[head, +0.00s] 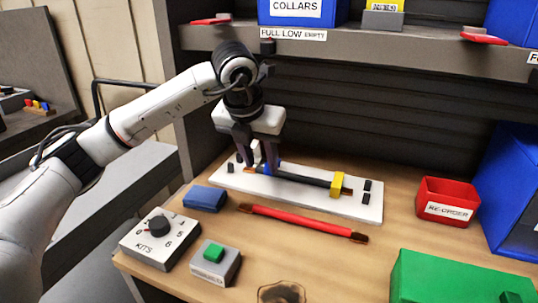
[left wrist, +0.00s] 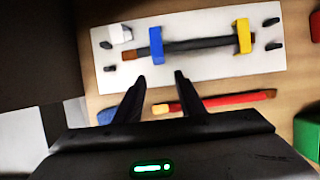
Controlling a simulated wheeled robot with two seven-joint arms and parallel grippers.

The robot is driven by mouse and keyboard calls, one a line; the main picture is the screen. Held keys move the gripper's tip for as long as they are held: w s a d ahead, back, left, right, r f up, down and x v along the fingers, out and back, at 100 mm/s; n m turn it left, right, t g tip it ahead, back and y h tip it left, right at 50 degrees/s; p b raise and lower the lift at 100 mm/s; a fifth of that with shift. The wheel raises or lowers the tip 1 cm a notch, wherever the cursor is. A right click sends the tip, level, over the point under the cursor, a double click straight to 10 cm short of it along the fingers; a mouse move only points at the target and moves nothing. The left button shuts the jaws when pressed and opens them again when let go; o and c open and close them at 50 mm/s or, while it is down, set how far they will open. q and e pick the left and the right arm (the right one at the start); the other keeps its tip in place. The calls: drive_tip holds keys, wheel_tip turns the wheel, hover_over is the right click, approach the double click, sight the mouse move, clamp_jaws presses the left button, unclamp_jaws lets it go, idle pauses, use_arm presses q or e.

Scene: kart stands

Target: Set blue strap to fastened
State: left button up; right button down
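The blue strap (head: 267,168) sits near the left end of a dark rod (head: 300,178) on a white board (head: 365,210). In the left wrist view the blue strap (left wrist: 156,44) crosses the rod as an upright band; whether its end is fastened cannot be told. A yellow strap (head: 337,185) crosses the rod near its right end. My left gripper (head: 257,163) points down at the blue strap and partly hides it in the head view. In the left wrist view its fingers (left wrist: 160,78) are apart, with the strap just beyond the tips. My right gripper is not in view.
A red rod (head: 300,222) lies in front of the board. A blue block (head: 205,198), a KITS dial box (head: 158,240) and a green-button box (head: 214,262) stand front left. A red RE-ORDER bin (head: 447,200) and a green box (head: 450,278) are right. A shelf (head: 350,42) overhangs behind.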

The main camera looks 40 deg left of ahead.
use_arm(q)
drive_tip(key=w, duration=0.3)
drive_tip(key=shift+w+a+r, duration=0.1)
drive_tip(key=shift+a, duration=0.2)
drive_tip(key=shift+p+x, duration=0.35)
drive_tip(key=shift+x, duration=0.8)
drive_tip(key=shift+w+a+f, duration=0.15)
drive_tip(key=shift+w+f, duration=0.2)
drive_tip(key=shift+f, duration=0.1)
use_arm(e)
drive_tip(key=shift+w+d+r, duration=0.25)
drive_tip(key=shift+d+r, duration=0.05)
